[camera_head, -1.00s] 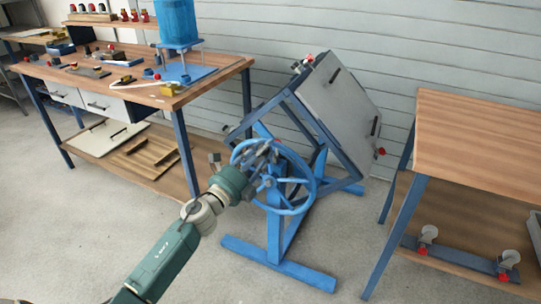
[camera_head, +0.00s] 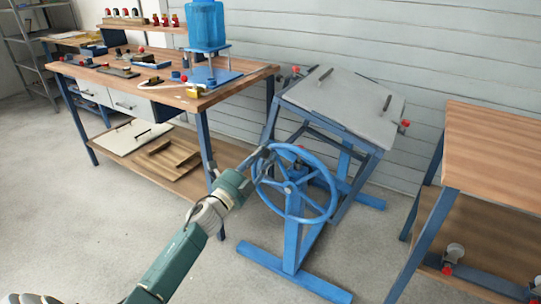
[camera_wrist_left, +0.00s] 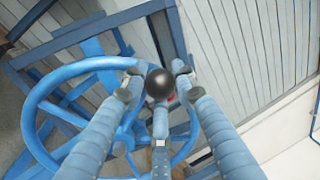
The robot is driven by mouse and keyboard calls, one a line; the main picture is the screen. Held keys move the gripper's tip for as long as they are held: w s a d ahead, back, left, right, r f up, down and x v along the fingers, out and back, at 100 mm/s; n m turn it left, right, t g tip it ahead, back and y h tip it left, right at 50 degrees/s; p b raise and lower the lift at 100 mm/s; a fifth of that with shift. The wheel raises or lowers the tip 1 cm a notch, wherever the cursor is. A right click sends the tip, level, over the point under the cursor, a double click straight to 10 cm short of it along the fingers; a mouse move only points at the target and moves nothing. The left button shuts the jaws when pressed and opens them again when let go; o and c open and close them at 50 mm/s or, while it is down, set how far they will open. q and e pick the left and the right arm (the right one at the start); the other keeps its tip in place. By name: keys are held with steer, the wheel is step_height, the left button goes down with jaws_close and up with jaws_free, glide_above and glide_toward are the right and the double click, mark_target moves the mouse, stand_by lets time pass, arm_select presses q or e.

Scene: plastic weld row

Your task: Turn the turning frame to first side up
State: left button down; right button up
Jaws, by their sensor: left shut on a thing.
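The turning frame is a blue stand holding a grey panel (camera_head: 345,105) with two dark handles on its upper face. The panel lies tilted, sloping down a little to the right, with red knobs at its sides. A blue spoked handwheel (camera_head: 290,187) is on its near side. My left gripper (camera_head: 262,163) is at the wheel's upper left rim. In the left wrist view, its fingers (camera_wrist_left: 158,85) close around a dark round knob (camera_wrist_left: 159,83) by the handwheel rim (camera_wrist_left: 45,95). The exact finger contact is partly hidden. My right gripper is not in view.
A workbench (camera_head: 190,98) with a blue canister (camera_head: 206,25) and small parts stands left of the frame. A wooden table (camera_head: 495,150) with a lower shelf and casters stands at right. The stand's blue foot (camera_head: 290,277) rests on the floor. Floor in front is clear.

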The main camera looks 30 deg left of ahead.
arm_select(q)
steer(key=shift+a+f+n+y+b, duration=0.15)
steer(key=shift+a+f+n+y, duration=0.2)
steer(key=shift+a+f+n, duration=0.4)
steer(key=shift+a+f+n+y+b, duration=0.15)
steer(key=shift+a+f+n+y, duration=0.2)
steer(key=shift+a+f+n, duration=0.35)
steer(key=shift+a+r, duration=0.1)
steer(key=shift+a, duration=0.2)
steer(key=c, duration=1.4)
jaws_free()
steer(key=shift+r, duration=0.1)
steer(key=shift+o, duration=0.2)
steer(key=shift+d, duration=0.1)
steer(key=s+f, duration=0.2)
steer(key=s, duration=0.9)
steer(key=shift+s+a+f, duration=0.15)
steer(key=shift+s+a, duration=0.05)
steer(key=shift+s, duration=0.2)
